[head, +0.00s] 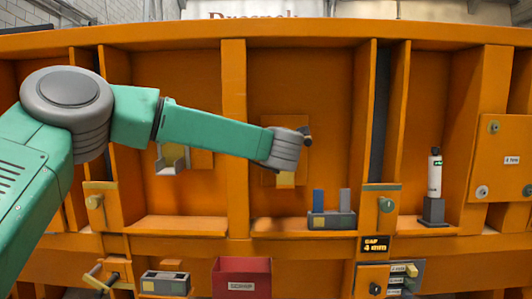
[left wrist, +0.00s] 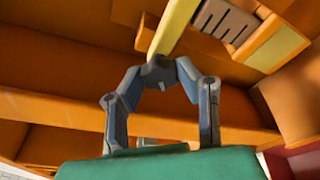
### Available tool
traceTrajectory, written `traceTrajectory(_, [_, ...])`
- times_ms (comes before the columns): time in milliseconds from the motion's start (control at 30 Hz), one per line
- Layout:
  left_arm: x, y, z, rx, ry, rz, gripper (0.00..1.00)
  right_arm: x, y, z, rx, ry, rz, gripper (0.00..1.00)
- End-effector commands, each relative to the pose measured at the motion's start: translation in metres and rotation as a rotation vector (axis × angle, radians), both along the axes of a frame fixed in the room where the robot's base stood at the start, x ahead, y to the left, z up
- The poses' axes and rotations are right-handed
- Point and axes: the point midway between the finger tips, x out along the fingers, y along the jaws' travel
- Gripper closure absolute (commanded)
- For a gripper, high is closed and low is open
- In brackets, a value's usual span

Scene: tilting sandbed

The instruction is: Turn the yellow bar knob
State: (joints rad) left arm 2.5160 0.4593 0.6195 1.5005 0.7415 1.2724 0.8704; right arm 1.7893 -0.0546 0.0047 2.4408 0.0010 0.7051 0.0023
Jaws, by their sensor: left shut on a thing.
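My left arm reaches across the head view to a small orange panel (head: 270,165) on the back wall of the middle bay. My left gripper (head: 306,135) is mostly hidden behind my wrist there. A yellow patch (head: 285,180) shows just below the wrist; I cannot tell whether it is part of the knob. In the left wrist view the fingers of my left gripper (left wrist: 160,70) come together on the end of the yellow bar knob (left wrist: 178,28). The bar slants up and right from the fingertips. My right gripper is in neither view.
A grey block with blue and grey uprights (head: 331,219) stands on the shelf lower right of my wrist. A white cylinder on a dark stand (head: 435,175) is farther right. A red bin (head: 242,278) is below. Orange dividers (head: 234,135) flank the bay.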

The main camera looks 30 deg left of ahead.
Motion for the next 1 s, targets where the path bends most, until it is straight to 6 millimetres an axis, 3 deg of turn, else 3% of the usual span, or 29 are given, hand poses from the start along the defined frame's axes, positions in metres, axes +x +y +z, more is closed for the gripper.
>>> traceTrajectory(33, [0.001,0.000,-0.010,-0.044,-0.013,-0.009,0.99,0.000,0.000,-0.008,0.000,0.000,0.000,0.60])
traceTrajectory(500, [0.001,0.000,-0.009,-0.334,-0.188,-0.068,0.99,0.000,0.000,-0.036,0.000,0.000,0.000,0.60])
traceTrajectory(1000, [0.001,0.000,-0.008,-0.421,-0.241,-0.085,0.99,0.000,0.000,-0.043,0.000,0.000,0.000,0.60])
